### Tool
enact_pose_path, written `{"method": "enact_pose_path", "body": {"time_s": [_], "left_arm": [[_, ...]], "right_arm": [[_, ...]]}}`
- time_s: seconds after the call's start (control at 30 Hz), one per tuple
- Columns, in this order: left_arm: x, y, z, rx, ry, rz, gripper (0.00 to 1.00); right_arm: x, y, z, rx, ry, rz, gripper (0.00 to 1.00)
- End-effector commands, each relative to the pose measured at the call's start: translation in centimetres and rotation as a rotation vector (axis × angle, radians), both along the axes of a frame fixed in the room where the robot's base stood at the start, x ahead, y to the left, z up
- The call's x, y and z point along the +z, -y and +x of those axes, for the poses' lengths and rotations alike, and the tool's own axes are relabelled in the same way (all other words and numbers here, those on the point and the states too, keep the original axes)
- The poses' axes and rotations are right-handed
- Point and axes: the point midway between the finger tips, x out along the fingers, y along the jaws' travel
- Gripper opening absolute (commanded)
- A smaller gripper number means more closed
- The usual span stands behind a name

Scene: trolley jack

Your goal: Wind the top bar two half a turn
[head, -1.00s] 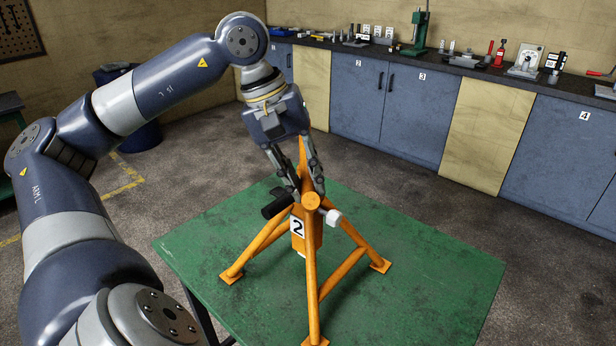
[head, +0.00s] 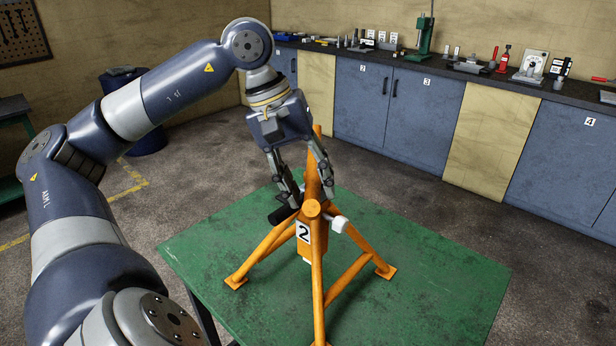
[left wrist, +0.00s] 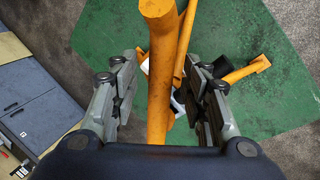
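An orange stand (head: 318,285) with a "2" plate (head: 303,232) and splayed legs is on the green table (head: 440,270). An orange bar (head: 316,165) rises from its top, leaning slightly. A black grip (head: 281,214) shows left of the hub and a white end (head: 338,223) right of it; I cannot tell how they join. My left gripper (head: 309,200) points down over the top, fingers spread on both sides of the bar. In the left wrist view the bar (left wrist: 158,60) passes between the open fingers (left wrist: 160,95), with a gap on both sides.
Blue cabinets (head: 390,115) with a bench of tools on top stand along the back wall. A blue drum (head: 146,136) is at the back left. The table's right side is bare.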

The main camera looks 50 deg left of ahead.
Motion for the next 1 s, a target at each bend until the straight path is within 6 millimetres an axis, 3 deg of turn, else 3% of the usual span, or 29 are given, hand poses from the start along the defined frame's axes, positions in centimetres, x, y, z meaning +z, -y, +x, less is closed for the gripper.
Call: {"method": "enact_pose_path", "body": {"time_s": [0.27, 0.47, 0.8, 1.0], "left_arm": [[0.2, -0.1, -0.1, 0.000, -0.004, 0.000, 0.42], [1.9, -0.5, -0.6, 0.001, -0.005, 0.000, 0.42], [8.8, -2.3, -2.3, 0.004, -0.001, 0.002, 0.42], [10.9, -2.8, -2.9, 0.001, -0.001, 0.000, 0.42]], "right_arm": [[0.0, 0.0, 0.1, 0.000, 0.001, 0.000, 0.40], [0.0, -0.1, 0.1, 0.000, 0.001, 0.001, 0.40], [0.0, -0.1, 0.0, -0.001, 0.001, 0.001, 0.40], [0.0, -0.1, 0.0, -0.001, 0.000, 0.001, 0.40]]}}
